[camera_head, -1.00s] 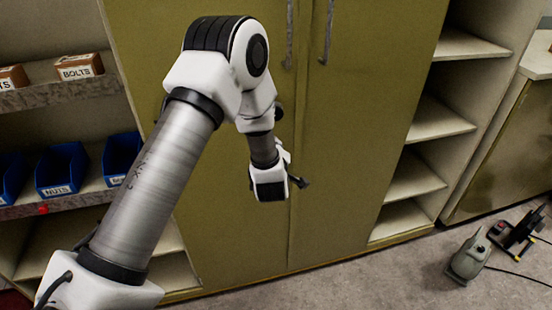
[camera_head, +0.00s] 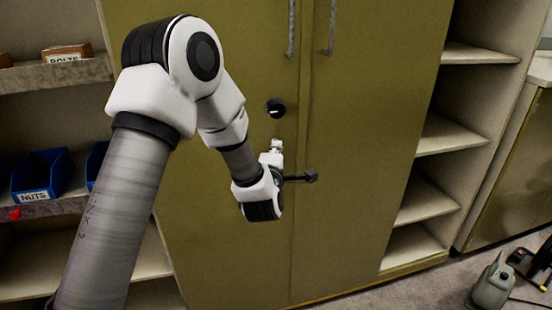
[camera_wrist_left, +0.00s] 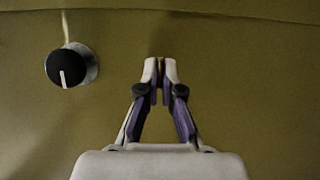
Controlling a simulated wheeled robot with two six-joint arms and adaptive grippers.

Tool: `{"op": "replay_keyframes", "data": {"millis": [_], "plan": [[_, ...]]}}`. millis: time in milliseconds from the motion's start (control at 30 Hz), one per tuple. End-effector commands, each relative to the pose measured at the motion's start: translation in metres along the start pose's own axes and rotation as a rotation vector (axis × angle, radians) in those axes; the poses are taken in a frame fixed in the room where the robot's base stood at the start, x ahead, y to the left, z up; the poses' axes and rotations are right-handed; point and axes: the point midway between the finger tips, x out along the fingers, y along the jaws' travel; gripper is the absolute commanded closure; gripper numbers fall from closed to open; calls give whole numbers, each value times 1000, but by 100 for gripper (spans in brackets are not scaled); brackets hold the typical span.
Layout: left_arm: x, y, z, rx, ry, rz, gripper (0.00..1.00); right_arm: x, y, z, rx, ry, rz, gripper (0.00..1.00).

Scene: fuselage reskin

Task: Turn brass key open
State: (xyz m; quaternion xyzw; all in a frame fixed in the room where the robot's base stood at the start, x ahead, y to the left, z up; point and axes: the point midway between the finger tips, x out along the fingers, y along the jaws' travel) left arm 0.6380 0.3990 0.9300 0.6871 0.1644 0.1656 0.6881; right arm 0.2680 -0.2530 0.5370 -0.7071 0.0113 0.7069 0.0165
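The left gripper (camera_head: 276,147) is in front of the olive cabinet door, below and close to a round black knob (camera_head: 276,108) with a white mark. In the left wrist view the fingertips (camera_wrist_left: 160,70) are close together, with a thin brownish strip between them. I cannot tell whether this strip is the brass key or the door behind. The knob (camera_wrist_left: 68,68) is to the left of the fingertips and apart from them; its white line runs downward. No brass key can be made out clearly. The right gripper is not in view.
The cabinet doors (camera_head: 352,170) are closed, with two upright handles (camera_head: 332,28) above. Blue bins (camera_head: 42,175) and a bolts box (camera_head: 66,54) sit on shelves at left. Open shelves (camera_head: 450,141) stand at right. A grey-green object (camera_head: 492,284) is on the floor.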

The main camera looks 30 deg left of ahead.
Motion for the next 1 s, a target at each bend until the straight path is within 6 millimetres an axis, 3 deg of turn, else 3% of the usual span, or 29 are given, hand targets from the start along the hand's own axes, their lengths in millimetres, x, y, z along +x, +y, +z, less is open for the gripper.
{"op": "replay_keyframes", "data": {"millis": [467, 500, 533, 867, 1000], "plan": [[0, 0, 0, -14, 1, 4, 100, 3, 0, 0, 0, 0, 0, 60], [0, 0, 0, -14, 1, 4, 82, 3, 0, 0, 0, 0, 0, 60], [0, 0, 0, -14, 1, 4, 71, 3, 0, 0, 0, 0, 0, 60], [-2, 0, 0, -12, 0, 4, 71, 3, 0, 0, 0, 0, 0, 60], [-19, 0, 1, -10, -2, 3, 71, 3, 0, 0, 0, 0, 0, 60]]}}
